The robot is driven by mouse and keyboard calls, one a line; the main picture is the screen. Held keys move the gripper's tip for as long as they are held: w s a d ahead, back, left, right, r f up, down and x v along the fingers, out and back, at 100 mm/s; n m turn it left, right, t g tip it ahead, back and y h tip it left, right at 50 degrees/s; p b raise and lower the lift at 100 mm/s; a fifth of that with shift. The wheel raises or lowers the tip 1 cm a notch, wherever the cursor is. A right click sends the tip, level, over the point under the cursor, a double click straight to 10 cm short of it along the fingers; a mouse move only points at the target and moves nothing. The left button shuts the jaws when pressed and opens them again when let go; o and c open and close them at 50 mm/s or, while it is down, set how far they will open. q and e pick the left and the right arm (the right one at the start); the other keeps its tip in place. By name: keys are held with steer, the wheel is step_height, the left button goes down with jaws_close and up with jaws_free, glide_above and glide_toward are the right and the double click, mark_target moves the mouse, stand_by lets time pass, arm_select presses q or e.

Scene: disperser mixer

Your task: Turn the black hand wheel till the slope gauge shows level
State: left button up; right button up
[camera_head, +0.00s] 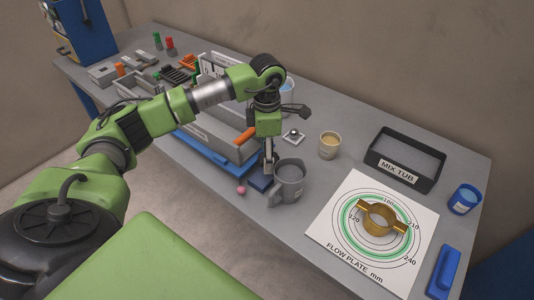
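My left gripper (269,165) points down beside a grey jug (286,183), at the jug's left side near the table's front edge. Its fingers show narrow and partly overlapped, so I cannot tell whether they are open, shut or touching the jug. I cannot make out a black hand wheel; my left arm covers part of the table. A small pale square piece with a dark round centre (293,136) lies behind the gripper. I cannot tell whether it is the slope gauge, and no reading is legible. My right gripper is not in view.
A grey tray (205,141) stands on a blue base (199,150) left of the gripper. A pink ball (241,190) shows by the front edge.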

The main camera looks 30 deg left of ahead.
arm_select(q)
step_height(320, 180, up, 12)
stand_by(0.4)
